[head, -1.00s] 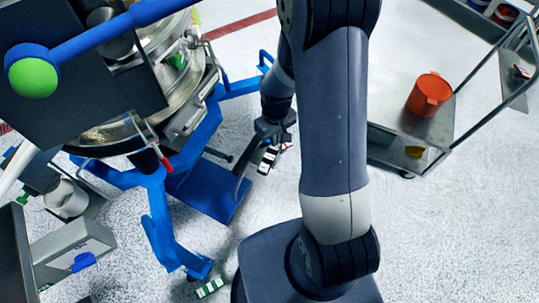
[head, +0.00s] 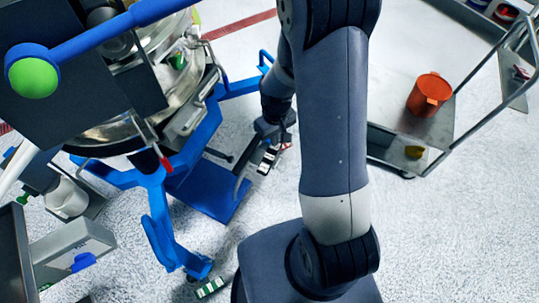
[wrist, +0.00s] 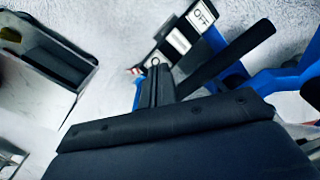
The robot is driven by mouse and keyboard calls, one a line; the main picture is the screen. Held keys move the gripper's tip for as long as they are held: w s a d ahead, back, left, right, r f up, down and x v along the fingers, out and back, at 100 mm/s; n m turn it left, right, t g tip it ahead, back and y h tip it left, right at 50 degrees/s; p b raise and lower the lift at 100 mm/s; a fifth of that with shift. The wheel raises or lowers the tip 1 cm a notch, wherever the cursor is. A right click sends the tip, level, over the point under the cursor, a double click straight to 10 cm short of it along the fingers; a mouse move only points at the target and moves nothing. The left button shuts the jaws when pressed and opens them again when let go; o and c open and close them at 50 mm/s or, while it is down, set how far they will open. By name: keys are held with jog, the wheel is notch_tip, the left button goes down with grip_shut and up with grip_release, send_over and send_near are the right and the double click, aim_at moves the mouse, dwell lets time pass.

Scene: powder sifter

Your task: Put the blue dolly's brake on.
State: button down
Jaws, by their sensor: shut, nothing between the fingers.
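The blue dolly (head: 152,178) stands at the left in the head view and carries a round metal vessel. A black-and-white brake part (wrist: 180,38) with an "OFF" label (wrist: 201,15) shows at the top of the wrist view. In the head view a striped part (head: 268,158) sits by the dolly's right side, just below my gripper. My gripper (wrist: 156,68) is shut and empty, its fingertips close to the labelled part. I cannot tell whether they touch it. A dark bar (wrist: 228,58) runs beside the fingers.
A green-and-white striped part (head: 210,287) is at the dolly's front foot. A grey trolley (head: 385,143) with an orange container (head: 429,95) stands at the right.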

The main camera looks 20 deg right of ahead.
jog(key=shift+f+b, duration=1.2)
jog(key=shift+f, duration=0.15)
dwell(0.8)
jog(key=shift+r, duration=0.1)
jog(key=shift+r+p, duration=2.6)
jog(key=shift+r, duration=0.9)
jog(key=shift+f, duration=0.2)
jog(key=shift+f+b, duration=2.45)
jog(key=shift+f, duration=0.85)
jog(key=shift+r, duration=0.1)
jog(key=shift+f, duration=0.35)
notch_tip(320, 180, up, 10)
jog(key=p, duration=0.7)
jog(key=shift+f, duration=0.25)
